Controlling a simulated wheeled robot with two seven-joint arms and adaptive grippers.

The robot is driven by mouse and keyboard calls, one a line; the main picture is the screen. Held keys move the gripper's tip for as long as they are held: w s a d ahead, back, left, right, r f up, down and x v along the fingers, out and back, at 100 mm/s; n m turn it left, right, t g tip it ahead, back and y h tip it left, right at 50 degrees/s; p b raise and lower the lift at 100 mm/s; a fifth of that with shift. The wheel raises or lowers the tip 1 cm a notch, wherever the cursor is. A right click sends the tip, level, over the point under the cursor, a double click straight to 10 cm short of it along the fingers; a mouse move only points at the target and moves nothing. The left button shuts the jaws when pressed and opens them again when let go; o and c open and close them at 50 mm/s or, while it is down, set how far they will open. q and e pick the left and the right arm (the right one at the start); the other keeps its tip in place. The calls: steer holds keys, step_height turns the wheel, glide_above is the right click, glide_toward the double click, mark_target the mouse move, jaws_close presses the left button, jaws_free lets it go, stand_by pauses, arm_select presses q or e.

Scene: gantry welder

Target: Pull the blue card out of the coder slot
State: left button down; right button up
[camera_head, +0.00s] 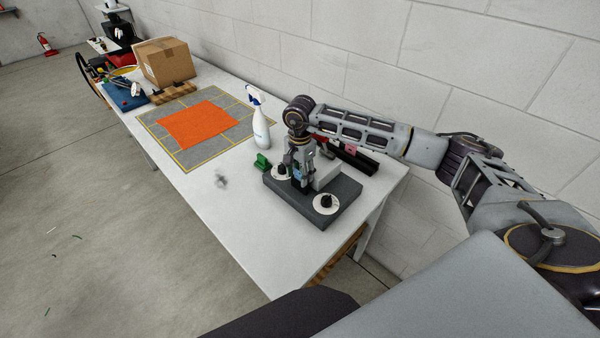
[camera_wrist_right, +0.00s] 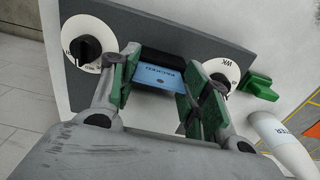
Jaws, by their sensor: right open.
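The blue card (camera_wrist_right: 158,72) has printed lettering and sticks out of the dark coder slot (camera_wrist_right: 165,55) in the right wrist view. The slot is on a dark grey coder panel (camera_head: 345,208) with two white-and-black dials. My right gripper (camera_head: 299,178) reaches down over the panel in the head view and hides most of the card. In the wrist view the green-padded fingers of my right gripper (camera_wrist_right: 167,76) are open, one on each side of the card. I cannot tell whether a pad touches it. My left gripper is not in view.
Dials stand on both sides of the slot, one near dial (camera_head: 326,202). A green piece (camera_head: 262,161) and a white spray bottle (camera_head: 261,130) stand close by. An orange sheet (camera_head: 200,124) lies on a grey mat. The white table's (camera_head: 230,215) front left is mostly clear.

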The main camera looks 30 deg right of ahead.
steer(key=o, duration=0.4)
steer(key=shift+o, duration=0.2)
steer(key=shift+r, duration=0.1)
step_height(320, 180, up, 14)
steer(key=b, duration=0.2)
stand_by(0.7)
